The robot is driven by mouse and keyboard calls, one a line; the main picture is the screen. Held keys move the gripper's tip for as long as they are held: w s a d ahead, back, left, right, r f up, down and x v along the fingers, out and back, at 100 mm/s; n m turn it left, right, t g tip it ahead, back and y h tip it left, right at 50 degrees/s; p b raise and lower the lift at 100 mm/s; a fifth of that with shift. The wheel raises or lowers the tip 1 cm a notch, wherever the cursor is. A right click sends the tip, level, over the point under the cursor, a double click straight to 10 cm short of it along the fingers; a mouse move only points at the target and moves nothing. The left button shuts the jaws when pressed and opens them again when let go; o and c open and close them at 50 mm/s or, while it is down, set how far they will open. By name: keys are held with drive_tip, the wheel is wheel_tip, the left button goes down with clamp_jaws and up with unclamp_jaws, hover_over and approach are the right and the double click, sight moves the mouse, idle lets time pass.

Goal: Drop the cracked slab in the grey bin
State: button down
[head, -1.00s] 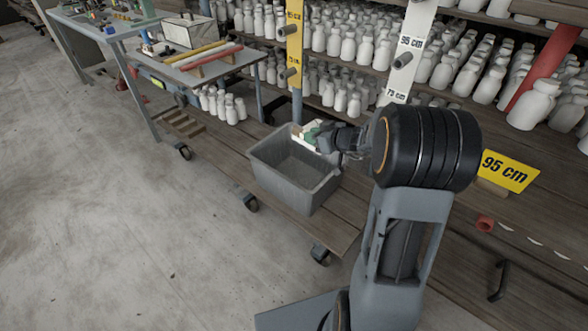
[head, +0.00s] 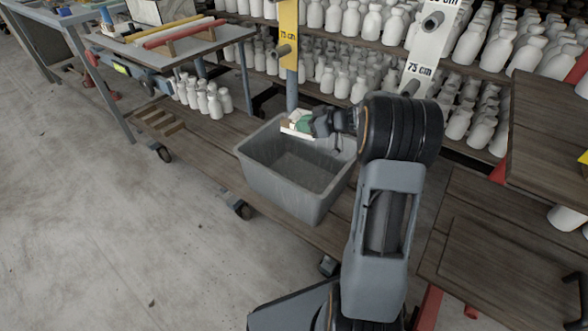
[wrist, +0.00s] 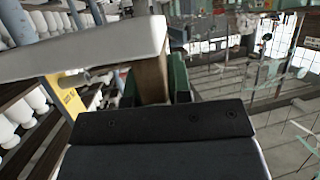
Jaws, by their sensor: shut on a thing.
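The pale slab (head: 295,126) is held in my gripper (head: 308,121) at the back rim of the grey bin (head: 262,168). The gripper is shut on it. In the wrist view the slab (wrist: 85,48) spans the upper left as a light plate, with a brown block-like part beneath it between the green finger pads. I cannot make out a crack. The grey bin stands open on a low wooden platform, and the part of its inside that I see looks empty. The slab appears above the bin's far side; its exact height over the rim is hard to tell.
Shelves of white bottles (head: 345,75) stand behind the bin. A yellow post (head: 288,45) rises just behind its back rim. A small table with red and yellow bars (head: 180,35) is at the upper left. The concrete floor (head: 90,230) at left is clear.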

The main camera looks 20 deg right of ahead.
drive_tip(key=shift+f, duration=1.55)
drive_tip(key=c, duration=1)
unclamp_jaws()
drive_tip(key=shift+f, duration=0.1)
drive_tip(key=shift+o, duration=0.2)
drive_tip(key=shift+s+d, duration=0.1)
drive_tip(key=p+v, duration=0.2)
drive_tip(key=v, duration=1.1)
drive_tip(key=shift+s+d+p, duration=0.2)
drive_tip(key=shift+d+p, duration=0.05)
drive_tip(key=shift+p, duration=0.1)
